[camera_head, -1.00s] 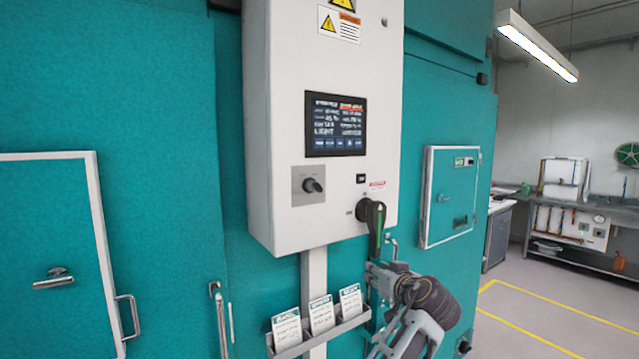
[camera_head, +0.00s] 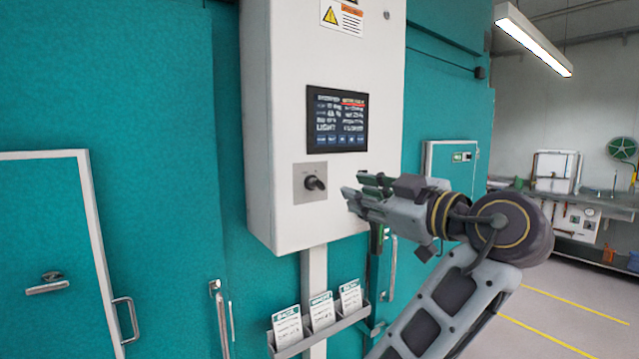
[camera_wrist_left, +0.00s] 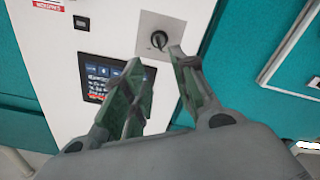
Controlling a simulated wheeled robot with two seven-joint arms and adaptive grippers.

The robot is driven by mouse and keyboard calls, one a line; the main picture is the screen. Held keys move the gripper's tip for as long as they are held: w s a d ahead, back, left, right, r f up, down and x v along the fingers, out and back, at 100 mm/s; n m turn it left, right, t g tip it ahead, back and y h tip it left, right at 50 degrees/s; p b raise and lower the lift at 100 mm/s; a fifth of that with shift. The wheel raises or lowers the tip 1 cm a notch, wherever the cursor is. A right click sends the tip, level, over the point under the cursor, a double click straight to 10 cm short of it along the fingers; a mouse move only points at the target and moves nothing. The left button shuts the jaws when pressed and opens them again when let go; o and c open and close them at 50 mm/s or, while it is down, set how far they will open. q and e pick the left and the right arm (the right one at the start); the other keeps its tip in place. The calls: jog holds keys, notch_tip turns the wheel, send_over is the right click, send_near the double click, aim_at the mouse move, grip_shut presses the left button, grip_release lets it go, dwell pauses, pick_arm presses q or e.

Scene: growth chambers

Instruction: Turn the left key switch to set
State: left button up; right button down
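The left switch (camera_head: 315,183) is a dark rotary knob on a square grey plate, low on the left of the white control box. Its handle slants down to the right in the head view. It also shows in the left wrist view (camera_wrist_left: 158,40), just beyond the fingertips. My left gripper (camera_head: 353,188) is in front of the box, right of the knob and apart from it, its fingers pointing left. In the left wrist view (camera_wrist_left: 155,57) its green-padded fingers are spread with nothing between them. The knob's markings are too small to read. My right gripper is in neither view.
The white box (camera_head: 275,120) carries a dark screen (camera_head: 337,120) above the knob. A dark-green hanging part (camera_head: 377,238) shows below my gripper, its upper part hidden. A card rack (camera_head: 345,326) sits below. Teal doors with handles (camera_head: 48,287) flank it.

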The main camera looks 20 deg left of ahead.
aim_at(323, 184)
pick_arm(q)
jog(key=shift+p+x, duration=2.3)
jog(key=shift+x, duration=4.65)
grip_shut()
